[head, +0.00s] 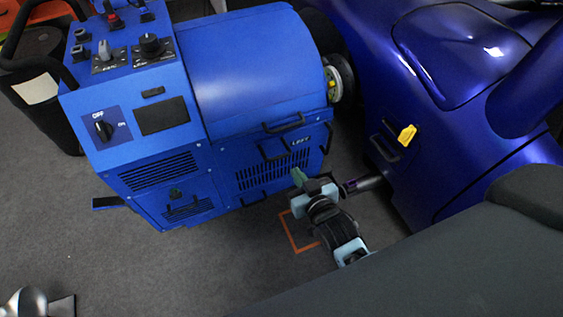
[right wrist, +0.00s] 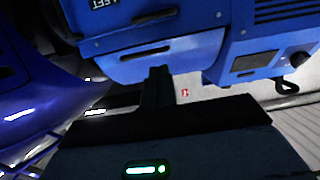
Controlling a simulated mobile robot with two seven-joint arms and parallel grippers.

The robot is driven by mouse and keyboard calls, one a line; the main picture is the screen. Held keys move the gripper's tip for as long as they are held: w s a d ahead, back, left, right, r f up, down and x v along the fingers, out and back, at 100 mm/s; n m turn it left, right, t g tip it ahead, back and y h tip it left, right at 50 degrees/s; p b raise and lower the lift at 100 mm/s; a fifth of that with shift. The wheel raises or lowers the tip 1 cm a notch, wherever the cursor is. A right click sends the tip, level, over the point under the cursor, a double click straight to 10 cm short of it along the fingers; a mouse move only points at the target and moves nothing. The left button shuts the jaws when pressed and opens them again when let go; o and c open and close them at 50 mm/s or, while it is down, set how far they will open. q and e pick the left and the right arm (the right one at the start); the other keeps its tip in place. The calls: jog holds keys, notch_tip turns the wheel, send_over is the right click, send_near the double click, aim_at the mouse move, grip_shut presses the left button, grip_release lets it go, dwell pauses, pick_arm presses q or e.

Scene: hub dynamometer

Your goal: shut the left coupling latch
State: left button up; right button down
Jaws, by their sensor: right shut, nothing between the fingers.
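The blue dynamometer unit (head: 240,70) stands left of the dark blue car. A round coupling with a yellow part (head: 331,85) sits on the unit's right side, close to the car; I cannot tell its latch apart or whether it is open. A small white label that seems to read LEFT (head: 300,141) is low on the unit's front, and it also shows in the right wrist view (right wrist: 103,3). My right gripper (head: 299,177) is shut and empty, in front of the unit's lower right.
The dark blue car (head: 455,110) fills the right, with a yellow piece (head: 407,134) by a dark handle. Black bar handles (head: 283,122) stick out from the unit's front.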

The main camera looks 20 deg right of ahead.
jog(key=shift+w+r, duration=0.2)
jog(key=shift+w, duration=0.35)
jog(key=b, duration=0.3)
send_over(282, 156)
jog(key=s, duration=0.2)
notch_tip(282, 156, down, 3)
jog(key=shift+a+f, duration=0.2)
jog(key=shift+f, duration=0.35)
jog(key=shift+a+f, duration=0.2)
jog(key=shift+f, duration=0.35)
jog(key=shift+f+b, duration=0.4)
jog(key=shift+f, duration=0.25)
